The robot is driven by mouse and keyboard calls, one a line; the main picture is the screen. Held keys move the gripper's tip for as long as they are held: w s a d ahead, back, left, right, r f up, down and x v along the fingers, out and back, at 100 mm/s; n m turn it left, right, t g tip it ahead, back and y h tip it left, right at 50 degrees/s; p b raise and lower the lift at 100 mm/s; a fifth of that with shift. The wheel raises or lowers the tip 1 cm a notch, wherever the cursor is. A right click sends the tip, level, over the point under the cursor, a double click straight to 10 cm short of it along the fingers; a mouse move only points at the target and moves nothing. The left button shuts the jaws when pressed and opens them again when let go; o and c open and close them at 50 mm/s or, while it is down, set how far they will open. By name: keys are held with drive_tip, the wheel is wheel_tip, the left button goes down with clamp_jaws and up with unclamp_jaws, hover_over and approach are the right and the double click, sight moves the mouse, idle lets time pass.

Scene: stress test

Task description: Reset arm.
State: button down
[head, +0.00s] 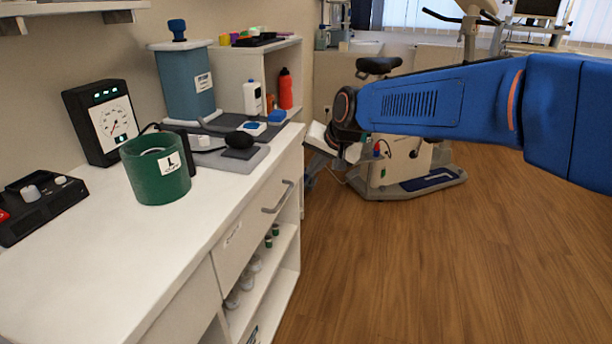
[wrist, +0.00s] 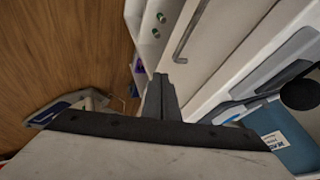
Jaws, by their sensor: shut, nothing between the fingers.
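My blue arm reaches in from the right in the head view and ends near the far end of the counter. My gripper shows in the wrist view (wrist: 160,90), with its two dark fingers together and nothing between them. It is beside the drawer front of the white counter (head: 120,270), over the edge of the wooden floor.
On the counter stand a green cylinder (head: 156,168), a black gauge box (head: 101,121), a blue canister (head: 186,85) and a black control box (head: 38,206). A drawer handle (head: 278,197) sticks out from the counter's front. An exercise bike (head: 410,160) stands behind my arm. The wooden floor (head: 450,260) is clear.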

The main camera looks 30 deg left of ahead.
drive_tip(key=shift+v, duration=1.35)
drive_tip(key=w+d+r+m+t+h, duration=0.1)
drive_tip(key=w+d+r, duration=0.1)
drive_tip(key=d, duration=1.2)
drive_tip(key=w+d+r+t+h, duration=0.1)
drive_tip(key=d, duration=1.3)
drive_tip(key=s+d+f+m+h, duration=0.1)
drive_tip(key=s+d, duration=0.2)
drive_tip(key=d, duration=0.7)
drive_tip(key=s+d+f+h, duration=0.1)
drive_tip(key=s+d, duration=0.2)
drive_tip(key=d, duration=0.7)
drive_tip(key=s+d+f+m+h, duration=0.1)
drive_tip(key=s+d+f, duration=0.4)
drive_tip(key=s+d, duration=0.4)
drive_tip(key=s+d+f+m+h, duration=0.1)
drive_tip(key=s+d+f, duration=0.4)
drive_tip(key=s+d, duration=0.4)
drive_tip(key=shift+s+d+h, duration=0.2)
drive_tip(key=shift+s+h, duration=0.1)
drive_tip(key=shift+h, duration=0.1)
drive_tip(key=shift+w, duration=0.15)
